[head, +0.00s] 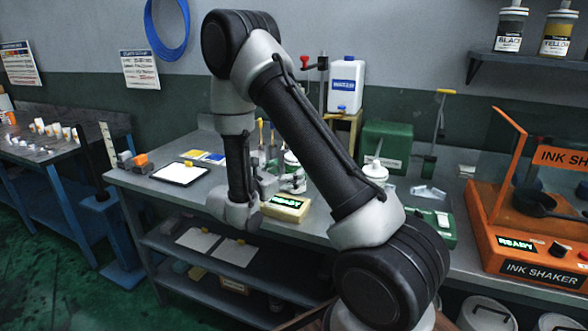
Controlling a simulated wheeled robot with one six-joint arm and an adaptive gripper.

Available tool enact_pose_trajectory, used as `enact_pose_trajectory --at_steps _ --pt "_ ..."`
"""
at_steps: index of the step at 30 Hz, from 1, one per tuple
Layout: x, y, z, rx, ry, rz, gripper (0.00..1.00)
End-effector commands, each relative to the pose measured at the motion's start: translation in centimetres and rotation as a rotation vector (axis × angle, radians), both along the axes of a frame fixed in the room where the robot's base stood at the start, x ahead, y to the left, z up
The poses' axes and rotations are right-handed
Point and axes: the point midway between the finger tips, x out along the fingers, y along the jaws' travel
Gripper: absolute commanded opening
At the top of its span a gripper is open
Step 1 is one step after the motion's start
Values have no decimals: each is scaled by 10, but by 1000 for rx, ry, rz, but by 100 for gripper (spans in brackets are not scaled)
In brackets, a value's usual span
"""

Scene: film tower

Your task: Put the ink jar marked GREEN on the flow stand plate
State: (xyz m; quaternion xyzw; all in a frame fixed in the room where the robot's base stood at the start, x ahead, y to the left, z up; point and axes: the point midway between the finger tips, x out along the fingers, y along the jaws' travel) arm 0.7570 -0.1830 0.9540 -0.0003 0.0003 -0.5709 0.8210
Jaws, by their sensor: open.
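My gripper (284,184) is open, low over the middle of the workbench, behind the pale box with a READY display. A pale jar-like container (291,160) stands at the gripper's fingers, partly hidden by them and by my arm. I cannot tell whether it is between the fingers or behind them. I can read no GREEN marking, so I cannot tell whether it is the GREEN ink jar. A white lidded container (375,172) stands farther right, its label unreadable. I cannot pick out the flow stand plate for certain.
The pale READY box (286,207) and a green READY device (434,223) sit near the bench's front. The orange ink shaker (530,245) stands at right. A water jug (345,85) stands behind. BLACK (509,30) and YELLOW (556,35) jars are on the wall shelf.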

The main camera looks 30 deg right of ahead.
Motion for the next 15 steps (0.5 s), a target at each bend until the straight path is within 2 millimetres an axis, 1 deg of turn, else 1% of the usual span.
enact_pose_trajectory --at_steps 1,3,6,9,13,15 --pt "-3 13 0 0 0 7 85" --pt "-9 29 0 0 -1 7 85" --pt "-16 48 0 0 -1 7 85" --pt "-22 63 0 0 -1 4 85" --pt "-27 73 1 2 -2 -1 85" --pt "-31 71 7 18 -16 -26 85"
